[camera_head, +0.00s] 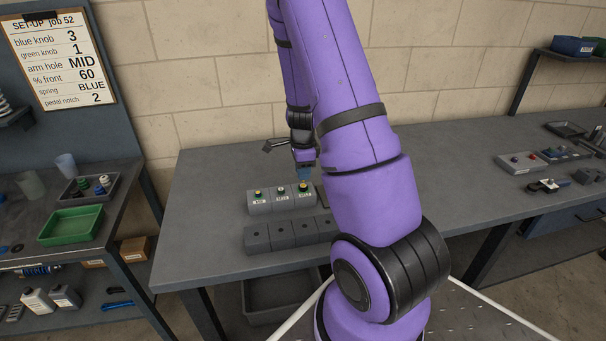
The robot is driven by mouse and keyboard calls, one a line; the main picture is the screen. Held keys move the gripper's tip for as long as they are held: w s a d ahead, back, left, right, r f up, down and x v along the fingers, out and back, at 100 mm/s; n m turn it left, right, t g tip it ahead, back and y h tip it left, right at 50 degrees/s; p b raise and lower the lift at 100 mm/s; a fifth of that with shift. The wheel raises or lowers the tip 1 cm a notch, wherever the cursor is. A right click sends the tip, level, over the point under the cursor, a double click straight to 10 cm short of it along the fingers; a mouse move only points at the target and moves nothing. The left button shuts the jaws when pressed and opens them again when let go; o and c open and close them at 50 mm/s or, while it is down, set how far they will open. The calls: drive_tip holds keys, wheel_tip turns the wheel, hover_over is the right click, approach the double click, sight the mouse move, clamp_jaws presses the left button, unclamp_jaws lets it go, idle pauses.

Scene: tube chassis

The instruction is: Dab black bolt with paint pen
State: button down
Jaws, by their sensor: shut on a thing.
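My gripper (303,174) points down over the rightmost of three grey blocks in the back row. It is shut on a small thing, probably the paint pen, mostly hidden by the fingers. A small yellow-topped part (304,187) shows right below the fingertips; I cannot tell whether they touch. The left block (258,205) carries a part with a yellow top (258,193), the middle block (281,203) one with a pale top (281,189). I cannot pick out which bolt is black.
A front row of darker grey blocks (283,236) with holes stands before them, partly behind my arm. The bench (205,225) is clear on the left. A side shelf holds a green tray (70,226) and cups. A job sheet (62,55) hangs at upper left.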

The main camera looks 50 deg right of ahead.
drive_tip(key=shift+r, duration=2.25)
